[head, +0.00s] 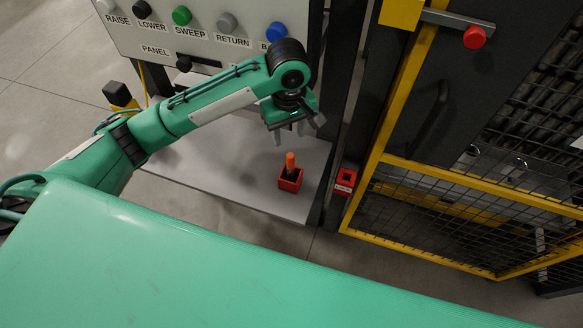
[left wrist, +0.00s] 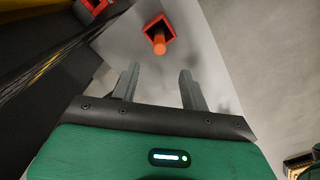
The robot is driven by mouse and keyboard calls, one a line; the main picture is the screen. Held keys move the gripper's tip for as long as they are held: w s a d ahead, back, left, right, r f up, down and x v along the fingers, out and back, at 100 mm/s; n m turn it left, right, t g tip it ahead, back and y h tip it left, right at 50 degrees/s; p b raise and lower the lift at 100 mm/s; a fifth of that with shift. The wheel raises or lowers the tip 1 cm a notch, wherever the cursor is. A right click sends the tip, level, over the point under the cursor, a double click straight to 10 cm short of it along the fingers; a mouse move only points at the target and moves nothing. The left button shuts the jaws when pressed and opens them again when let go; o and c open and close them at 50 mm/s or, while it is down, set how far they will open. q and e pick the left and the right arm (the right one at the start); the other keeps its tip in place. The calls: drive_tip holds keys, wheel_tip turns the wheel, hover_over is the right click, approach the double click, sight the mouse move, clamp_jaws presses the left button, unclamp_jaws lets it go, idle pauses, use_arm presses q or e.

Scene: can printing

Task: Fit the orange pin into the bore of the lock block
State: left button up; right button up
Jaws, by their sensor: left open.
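The orange pin (head: 290,160) stands upright in a red square holder (head: 289,183) on the grey shelf. In the left wrist view the pin (left wrist: 159,43) and holder (left wrist: 149,26) show just beyond my fingertips. My left gripper (head: 293,128) is open and empty, with its fingers apart from the pin; its fingers also show in the left wrist view (left wrist: 160,72). A small red block with a dark square opening and a label, apparently the lock block (head: 346,178), is on the dark post right of the shelf. My right gripper is out of view.
The grey shelf (head: 225,160) is otherwise clear. A button panel (head: 200,40) stands behind my left arm. A yellow-framed mesh gate (head: 450,180) with a red knob (head: 474,37) is to the right. A black-topped yellow post (head: 119,96) is at the left.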

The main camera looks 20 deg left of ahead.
sight(290, 154)
use_arm(q)
wheel_tip(290, 154, down, 8)
drive_tip(key=shift+r+p, duration=0.1)
drive_tip(key=shift+p, duration=0.45)
drive_tip(key=shift+f+p, duration=0.45)
drive_tip(key=shift+f, duration=0.2)
drive_tip(key=f, duration=0.2)
drive_tip(key=f+p, duration=0.1)
drive_tip(key=f, duration=0.1)
drive_tip(key=shift+s+d+f, duration=0.1)
drive_tip(key=shift+d, duration=0.1)
clamp_jaws()
